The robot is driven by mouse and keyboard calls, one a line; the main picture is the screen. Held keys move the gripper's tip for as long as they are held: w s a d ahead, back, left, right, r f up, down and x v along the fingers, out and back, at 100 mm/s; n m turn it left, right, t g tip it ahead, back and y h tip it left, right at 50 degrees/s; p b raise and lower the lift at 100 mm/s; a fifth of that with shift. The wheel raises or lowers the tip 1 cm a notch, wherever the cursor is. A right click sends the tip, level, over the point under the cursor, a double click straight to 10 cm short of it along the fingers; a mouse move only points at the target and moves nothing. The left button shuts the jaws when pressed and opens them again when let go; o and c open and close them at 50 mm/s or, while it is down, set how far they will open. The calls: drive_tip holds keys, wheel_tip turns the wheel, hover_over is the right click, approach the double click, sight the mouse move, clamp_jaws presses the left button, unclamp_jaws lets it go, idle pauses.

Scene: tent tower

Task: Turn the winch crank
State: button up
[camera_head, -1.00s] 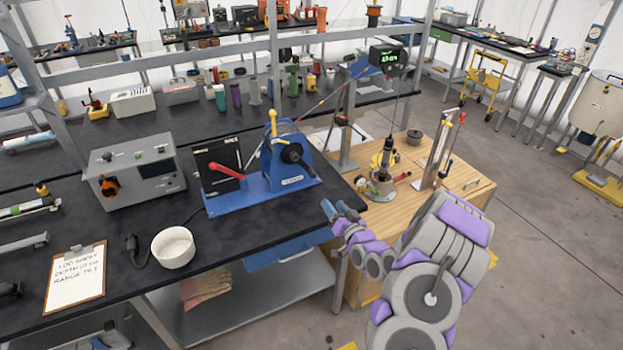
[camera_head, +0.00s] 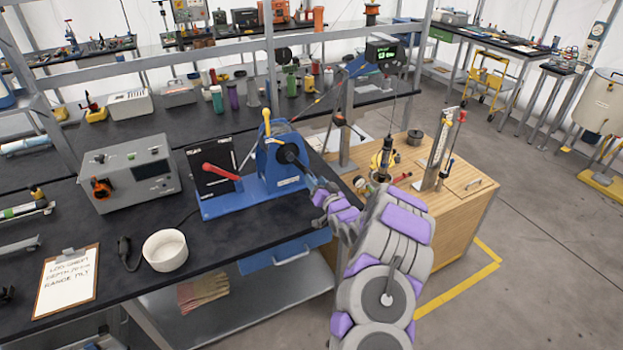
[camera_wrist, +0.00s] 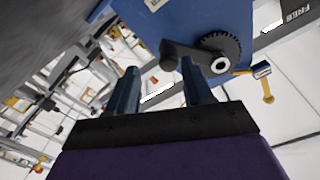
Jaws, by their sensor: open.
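The blue winch (camera_head: 277,172) stands on the dark bench, with a black crank (camera_head: 291,153) on its right side. In the wrist view the winch's blue side plate (camera_wrist: 200,20) fills the top, and the black crank arm (camera_wrist: 178,50) runs left from a toothed black wheel (camera_wrist: 218,50) to a short grip. My gripper (camera_head: 309,184) is open at the winch's right side. Its two dark fingers (camera_wrist: 160,75) point at the crank's grip end, which shows between and beyond the tips. Nothing is between the fingers; contact cannot be told. In the head view the fingers partly overlap the winch's edge.
A red lever (camera_head: 220,172) and a yellow lever (camera_head: 266,121) are near the winch. A grey control box (camera_head: 130,180) and white bowl (camera_head: 165,251) are to the left. A wooden cabinet (camera_head: 440,215) with instruments stands close right of my arm. Open floor lies further right.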

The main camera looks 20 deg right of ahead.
drive_tip(key=w, duration=0.1)
drive_tip(key=w+a, duration=0.1)
drive_tip(key=w, duration=0.1)
drive_tip(key=shift+w+a, duration=0.1)
drive_tip(key=shift+a, duration=0.1)
drive_tip(key=shift+w+a+r+b, duration=0.1)
drive_tip(key=shift+w+a+b, duration=0.2)
drive_tip(key=shift+b, duration=0.05)
drive_tip(key=shift+w+d, duration=0.1)
drive_tip(key=shift+d, duration=0.65)
drive_tip(key=shift+c, duration=0.9)
drive_tip(key=shift+a, duration=0.45)
drive_tip(key=c, duration=0.7)
drive_tip(key=shift+d, duration=0.15)
clamp_jaws()
drive_tip(key=shift+r, duration=0.1)
